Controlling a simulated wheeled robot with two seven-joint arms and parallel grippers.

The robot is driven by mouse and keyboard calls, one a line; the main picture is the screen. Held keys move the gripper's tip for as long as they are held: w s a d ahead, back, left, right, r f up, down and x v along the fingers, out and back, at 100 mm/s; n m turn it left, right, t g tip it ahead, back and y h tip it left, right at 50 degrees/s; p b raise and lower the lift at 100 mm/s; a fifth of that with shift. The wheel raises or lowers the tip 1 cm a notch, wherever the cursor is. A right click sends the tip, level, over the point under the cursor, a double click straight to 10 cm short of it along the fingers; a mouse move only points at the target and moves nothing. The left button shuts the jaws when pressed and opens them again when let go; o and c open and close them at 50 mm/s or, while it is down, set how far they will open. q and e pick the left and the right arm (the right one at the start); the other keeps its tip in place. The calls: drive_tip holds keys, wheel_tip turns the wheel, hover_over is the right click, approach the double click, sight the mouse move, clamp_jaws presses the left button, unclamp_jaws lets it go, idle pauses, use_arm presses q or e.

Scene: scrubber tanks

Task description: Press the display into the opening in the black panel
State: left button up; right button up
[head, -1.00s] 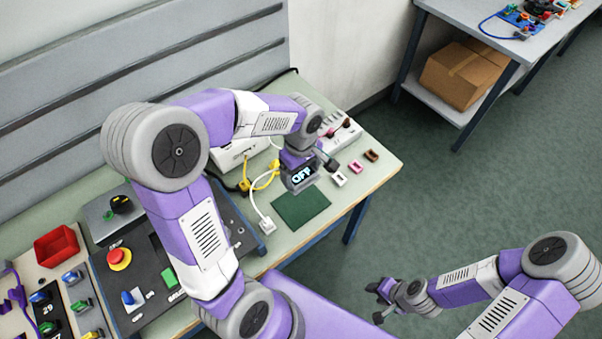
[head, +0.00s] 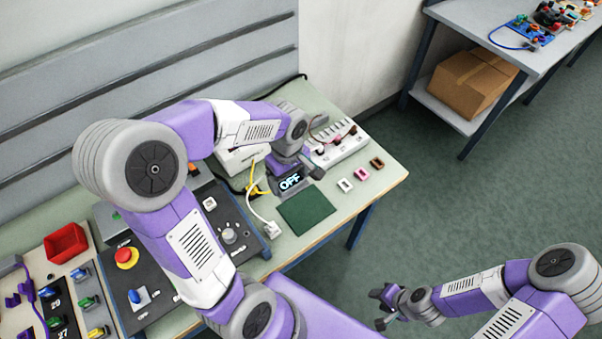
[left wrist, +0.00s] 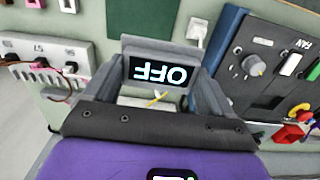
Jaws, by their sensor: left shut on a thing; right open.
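The display (head: 290,183) is a small grey block with a dark screen reading OFF. My left gripper (head: 291,175) is shut on it, just left of and behind the green mat. In the left wrist view the display (left wrist: 157,73) sits between the fingers, its lettering upside down. The black panel (head: 228,250) lies left of the gripper, partly covered by my left arm; it also shows at the right of the left wrist view (left wrist: 262,83). My right gripper (head: 379,307) is open and empty over the floor.
The green mat (head: 306,209) is bare. A white plug (head: 271,229) with its cable lies between mat and panel. A white socket block (head: 338,146) and several small coloured pieces stand right of the gripper. A red bin (head: 66,243) is at the far left.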

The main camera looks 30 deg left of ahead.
use_arm(q)
drive_tip(key=s+a, duration=0.9)
drive_tip(key=s, duration=0.2)
drive_tip(key=shift+a, duration=0.35)
idle(0.7)
drive_tip(key=s+a, duration=1.1)
drive_tip(key=s, duration=0.2)
drive_tip(key=shift+s+a, duration=0.2)
drive_tip(key=shift+a, duration=0.05)
idle(1.0)
drive_tip(key=shift+s+a, duration=0.65)
drive_tip(key=shift+s, duration=0.1)
